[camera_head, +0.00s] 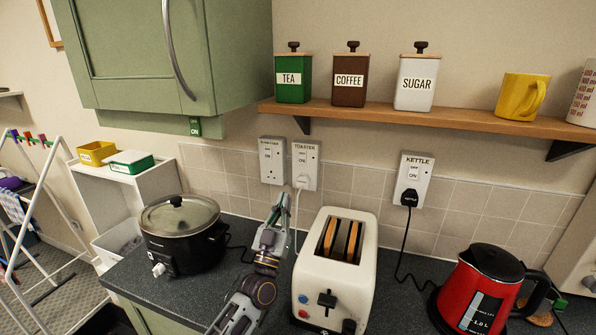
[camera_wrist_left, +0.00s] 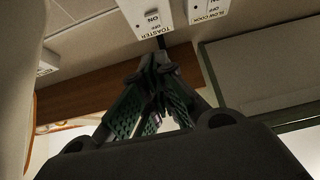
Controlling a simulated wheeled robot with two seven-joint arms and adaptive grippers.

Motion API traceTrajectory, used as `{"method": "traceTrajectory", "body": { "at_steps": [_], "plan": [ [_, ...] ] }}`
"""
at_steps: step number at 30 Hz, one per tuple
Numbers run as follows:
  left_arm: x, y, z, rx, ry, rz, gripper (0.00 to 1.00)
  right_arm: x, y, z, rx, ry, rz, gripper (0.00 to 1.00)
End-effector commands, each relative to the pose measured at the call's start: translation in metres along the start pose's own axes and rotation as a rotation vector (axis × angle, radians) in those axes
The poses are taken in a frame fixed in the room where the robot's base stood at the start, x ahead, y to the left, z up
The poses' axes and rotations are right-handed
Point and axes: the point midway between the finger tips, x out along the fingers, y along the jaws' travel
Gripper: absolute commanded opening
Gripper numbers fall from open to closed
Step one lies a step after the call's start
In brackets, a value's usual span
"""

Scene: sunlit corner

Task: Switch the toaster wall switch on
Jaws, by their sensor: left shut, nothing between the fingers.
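My left gripper (camera_head: 281,204) is shut and empty, below the plate, pointing up. Its fingers (camera_wrist_left: 157,65) meet just under the plate in the left wrist view. My right gripper is not in view.
A slow cooker switch (camera_head: 271,160) is to the left of the toaster switch, and a kettle switch (camera_head: 412,178) to the right. A black slow cooker (camera_head: 181,240) and a red kettle (camera_head: 475,292) stand on the counter. A shelf (camera_head: 450,121) with canisters and a green cabinet hang above.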

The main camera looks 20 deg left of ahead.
Motion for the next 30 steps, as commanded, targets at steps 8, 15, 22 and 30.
{"method": "traceTrajectory", "body": {
  "at_steps": [8,15,22,30],
  "plan": [
    [0.001,0.000,-0.001,0.000,0.000,0.000,0.00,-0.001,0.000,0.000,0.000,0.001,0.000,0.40],
    [0.006,0.000,-0.001,0.000,0.000,0.000,0.00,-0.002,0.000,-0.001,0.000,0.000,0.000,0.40],
    [0.021,0.000,-0.001,0.000,0.001,0.000,0.00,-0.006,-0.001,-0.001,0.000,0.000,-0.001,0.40],
    [0.046,0.000,-0.002,-0.001,0.001,-0.001,0.00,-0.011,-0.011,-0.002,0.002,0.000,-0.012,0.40]
  ]
}}
